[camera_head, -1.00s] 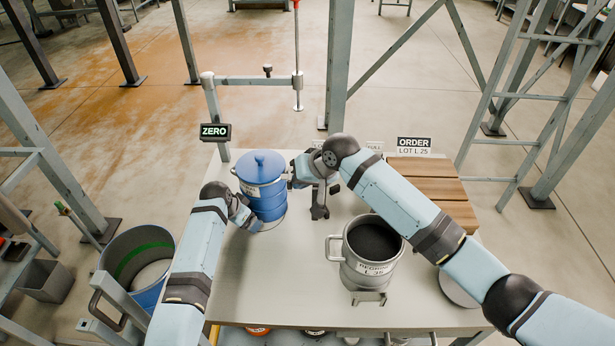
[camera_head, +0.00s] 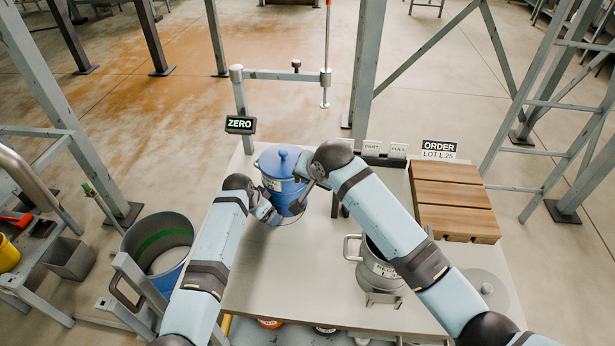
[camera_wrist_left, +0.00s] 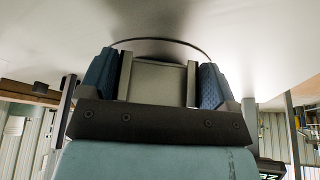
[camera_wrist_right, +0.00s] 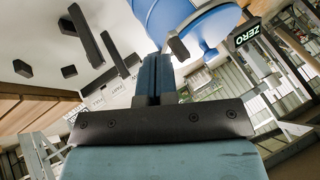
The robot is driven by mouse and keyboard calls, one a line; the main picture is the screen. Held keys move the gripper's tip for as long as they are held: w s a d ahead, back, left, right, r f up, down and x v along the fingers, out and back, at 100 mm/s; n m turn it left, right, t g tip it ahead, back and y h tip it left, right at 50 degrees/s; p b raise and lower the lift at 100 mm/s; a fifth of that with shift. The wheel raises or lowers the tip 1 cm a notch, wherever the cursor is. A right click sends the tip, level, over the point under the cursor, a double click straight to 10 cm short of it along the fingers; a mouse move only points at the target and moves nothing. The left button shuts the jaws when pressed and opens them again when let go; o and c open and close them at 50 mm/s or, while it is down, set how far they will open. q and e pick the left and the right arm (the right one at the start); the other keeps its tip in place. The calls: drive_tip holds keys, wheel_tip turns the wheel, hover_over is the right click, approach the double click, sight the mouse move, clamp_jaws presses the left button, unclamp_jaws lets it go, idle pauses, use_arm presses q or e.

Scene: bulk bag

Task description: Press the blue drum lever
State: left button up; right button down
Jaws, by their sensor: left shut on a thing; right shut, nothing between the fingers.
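The blue drum (camera_head: 284,194) stands upright with its lid on, at the table's back left. It shows in part at the top of the right wrist view (camera_wrist_right: 190,18). A small dark grey tab (camera_wrist_right: 178,47) on the drum's side looks like the lever. My right gripper (camera_wrist_right: 158,58) is shut and empty, its tips close to this tab; contact is unclear. My left gripper (camera_head: 271,214) is at the drum's lower left. In the left wrist view, its fingers (camera_wrist_left: 155,78) sit either side of a grey piece, with a thin dark loop beyond; what exactly it holds is unclear.
A grey pot (camera_head: 377,270) stands to the right, partly behind my right arm. Wooden boards (camera_head: 455,205) lie at the table's right. A display (camera_head: 240,125) reads ZERO. A bin (camera_head: 160,245) stands left of the table. The table's (camera_head: 275,285) middle front is clear.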

drive_tip(key=shift+w+d, duration=0.3)
drive_tip(key=shift+w, duration=0.05)
drive_tip(key=s+d+f+v, duration=0.1)
drive_tip(key=d+v, duration=0.1)
drive_tip(key=v, duration=1)
drive_tip(key=shift+f, duration=0.25)
drive_tip(key=shift+s, duration=0.1)
